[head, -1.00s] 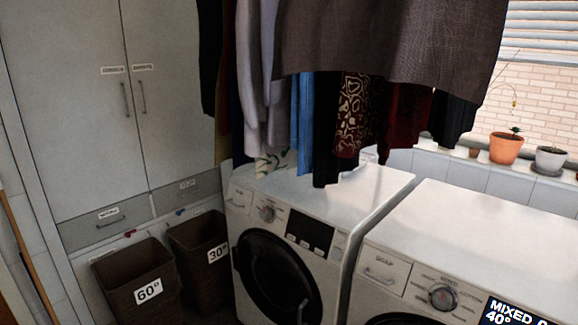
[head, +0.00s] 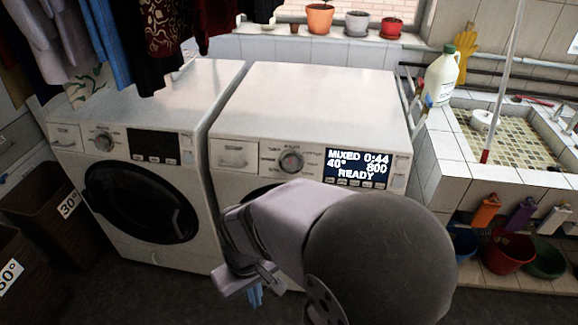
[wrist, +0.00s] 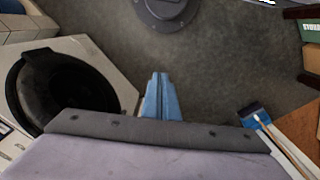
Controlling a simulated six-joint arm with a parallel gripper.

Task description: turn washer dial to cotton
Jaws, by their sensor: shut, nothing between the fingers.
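The right washer (head: 318,100) has a round silver dial (head: 291,162) on its front panel. Its lit display (head: 357,168) reads MIXED, 0:44, 40°, 800 and READY. The dial is in plain view in the head view, with nothing touching it. My gripper (head: 256,296) is low in front of the right washer, below and apart from the dial. Its blue fingers (wrist: 159,95) are shut and empty, over the floor in the wrist view. My arm hides the lower part of the right washer's door in the head view.
A second machine (head: 165,95) with a dark display stands at the left. Brown bins (head: 75,215) stand beyond it. A tiled sink (head: 525,145) and a white jug (head: 440,75) are at the right. Hanging clothes (head: 100,40) cover the upper left. Open floor lies in front.

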